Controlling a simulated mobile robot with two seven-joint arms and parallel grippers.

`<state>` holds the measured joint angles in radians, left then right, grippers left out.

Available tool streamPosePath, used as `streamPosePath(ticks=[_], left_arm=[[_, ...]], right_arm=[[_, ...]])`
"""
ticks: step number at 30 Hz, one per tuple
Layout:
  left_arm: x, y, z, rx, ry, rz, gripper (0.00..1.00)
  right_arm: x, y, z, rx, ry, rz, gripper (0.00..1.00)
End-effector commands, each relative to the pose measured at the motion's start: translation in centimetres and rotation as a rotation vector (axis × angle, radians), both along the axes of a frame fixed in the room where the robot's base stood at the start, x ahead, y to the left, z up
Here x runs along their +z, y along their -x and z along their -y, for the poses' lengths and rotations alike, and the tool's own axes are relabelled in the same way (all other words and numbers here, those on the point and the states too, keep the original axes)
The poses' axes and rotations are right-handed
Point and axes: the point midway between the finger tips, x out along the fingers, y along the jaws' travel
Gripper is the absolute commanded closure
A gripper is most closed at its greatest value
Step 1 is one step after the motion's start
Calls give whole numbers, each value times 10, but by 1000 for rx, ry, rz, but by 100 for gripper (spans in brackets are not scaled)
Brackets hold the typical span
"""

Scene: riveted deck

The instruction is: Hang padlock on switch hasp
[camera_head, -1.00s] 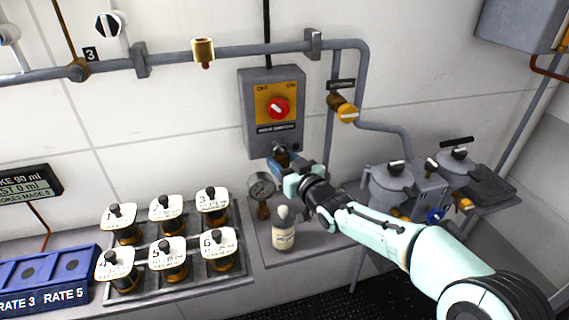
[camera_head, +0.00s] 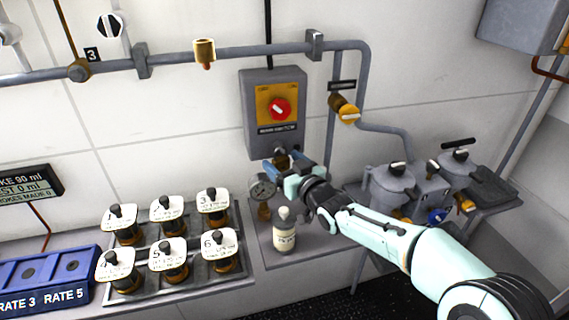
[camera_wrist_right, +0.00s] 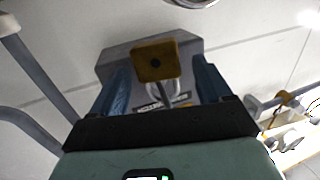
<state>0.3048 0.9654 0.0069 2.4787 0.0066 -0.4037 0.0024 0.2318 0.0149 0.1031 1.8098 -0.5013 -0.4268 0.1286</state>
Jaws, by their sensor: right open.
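The grey switch box (camera_head: 272,138) with a yellow plate and red knob (camera_head: 280,109) is fixed to the wall. My right gripper (camera_head: 282,163) is just below the box's lower edge, its blue fingers apart. In the right wrist view, a brass padlock (camera_wrist_right: 156,61) shows between and beyond the open fingers, its keyhole face toward the camera. The padlock's shackle runs toward the grey switch box (camera_wrist_right: 118,55) behind it. The hasp is mostly hidden, so I cannot tell exactly how the shackle sits on it. My left gripper is out of view.
A gauge (camera_head: 262,188) and a white bottle (camera_head: 285,232) stand close below my right gripper. Several numbered jars (camera_head: 168,262) sit in a rack to the left. Grey pots (camera_head: 388,190) stand to the right. A pipe (camera_head: 245,50) runs above the box.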

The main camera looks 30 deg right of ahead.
Motion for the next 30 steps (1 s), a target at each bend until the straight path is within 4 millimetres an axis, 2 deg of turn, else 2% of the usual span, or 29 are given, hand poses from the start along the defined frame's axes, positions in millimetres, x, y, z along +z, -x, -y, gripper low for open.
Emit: streamPosePath(ticks=[5, 8, 21, 25, 30], left_arm=[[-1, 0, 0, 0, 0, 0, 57], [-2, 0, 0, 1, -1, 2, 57], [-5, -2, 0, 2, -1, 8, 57], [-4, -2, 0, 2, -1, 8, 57], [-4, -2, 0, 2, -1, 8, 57]], right_arm=[[0, 6, 0, -1, 1, -1, 22], [1, 19, 1, -1, 2, 1, 22], [6, 111, 3, -1, -1, 3, 22], [7, 126, 3, 1, 0, 2, 22], [7, 134, 3, 0, -1, 0, 22]])
